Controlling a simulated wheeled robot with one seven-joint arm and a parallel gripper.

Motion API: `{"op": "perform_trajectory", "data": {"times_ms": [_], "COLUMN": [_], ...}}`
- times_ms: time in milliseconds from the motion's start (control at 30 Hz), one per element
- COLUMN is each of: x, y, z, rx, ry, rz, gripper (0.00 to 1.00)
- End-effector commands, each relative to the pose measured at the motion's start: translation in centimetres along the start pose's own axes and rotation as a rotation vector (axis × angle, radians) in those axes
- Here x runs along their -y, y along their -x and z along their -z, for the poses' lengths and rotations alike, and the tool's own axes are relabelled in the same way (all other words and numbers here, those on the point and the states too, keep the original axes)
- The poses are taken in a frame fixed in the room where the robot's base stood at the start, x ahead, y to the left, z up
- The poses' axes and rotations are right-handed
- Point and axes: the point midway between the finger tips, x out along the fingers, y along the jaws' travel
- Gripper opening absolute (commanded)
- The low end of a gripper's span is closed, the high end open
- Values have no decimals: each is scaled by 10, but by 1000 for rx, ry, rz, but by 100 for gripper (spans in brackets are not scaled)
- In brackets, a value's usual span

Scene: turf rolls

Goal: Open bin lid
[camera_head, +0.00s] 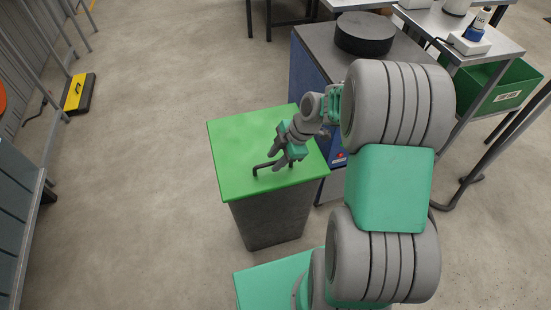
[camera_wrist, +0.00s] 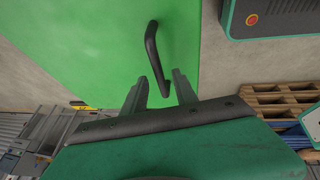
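The bin (camera_head: 268,218) has a dark grey body and stands on the floor in the head view. Its bright green lid (camera_head: 240,135) lies flat and closed on top. A black bar handle (camera_head: 262,167) sits on the lid near the front; it also shows in the wrist view (camera_wrist: 151,42). My gripper (camera_head: 274,160) is low over the lid at the handle. In the wrist view its two fingers (camera_wrist: 160,80) are apart, and the handle's near end appears between them. I cannot tell whether they touch the handle.
A blue cabinet with a grey top (camera_head: 318,44) stands close behind the bin on the right, carrying a black round disc (camera_head: 365,34). A metal table (camera_head: 470,38) with a green crate (camera_head: 505,88) is farther right. The floor (camera_head: 150,170) left of the bin is clear.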

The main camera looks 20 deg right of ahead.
Motion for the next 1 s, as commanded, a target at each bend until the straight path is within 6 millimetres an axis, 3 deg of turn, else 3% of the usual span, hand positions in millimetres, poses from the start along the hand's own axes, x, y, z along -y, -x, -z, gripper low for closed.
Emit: {"op": "perform_trajectory", "data": {"times_ms": [267,667,1000], "x": [0,0,0], "y": [-2,-2,-2], "z": [0,0,0], "rx": [1,1,1], "ry": [0,-1,-1], "rz": [-1,0,0], "gripper": [33,0,0]}}
